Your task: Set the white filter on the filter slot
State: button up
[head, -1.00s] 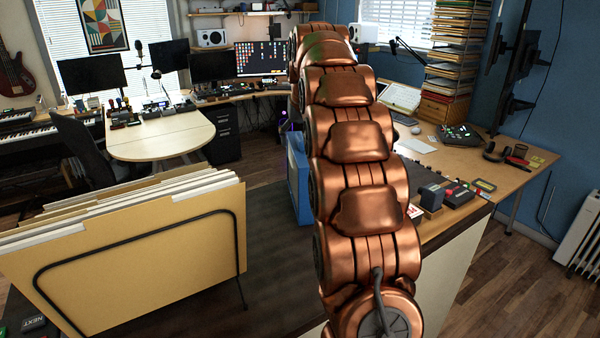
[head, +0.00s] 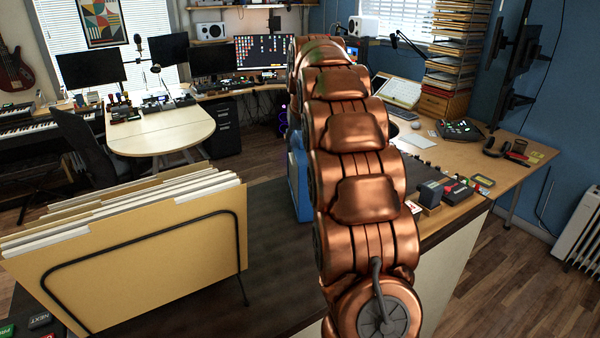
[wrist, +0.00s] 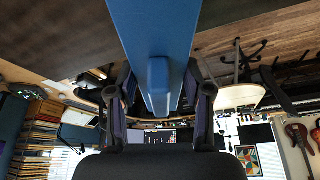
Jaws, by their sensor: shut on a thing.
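I cannot make out a white filter or a filter slot in either view. In the wrist view my gripper (wrist: 160,85) has its two dark fingers on either side of a blue thing (wrist: 157,25) with a raised blue block along its middle. My gripper is shut on this blue thing. In the head view a blue boxy thing (head: 299,180) shows partly behind my copper arm, above or on the dark tabletop; I cannot tell if it touches. My gripper is hidden behind the arm there.
Folders in a wire rack (head: 140,245) fill the left of the dark tabletop (head: 265,245). Bare tabletop lies between the rack and my arm. A wooden desk (head: 525,177) at the right holds small devices. A rounded light table (head: 165,140) stands farther back.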

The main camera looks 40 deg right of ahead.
grip_shut()
jog(key=shift+r, duration=0.15)
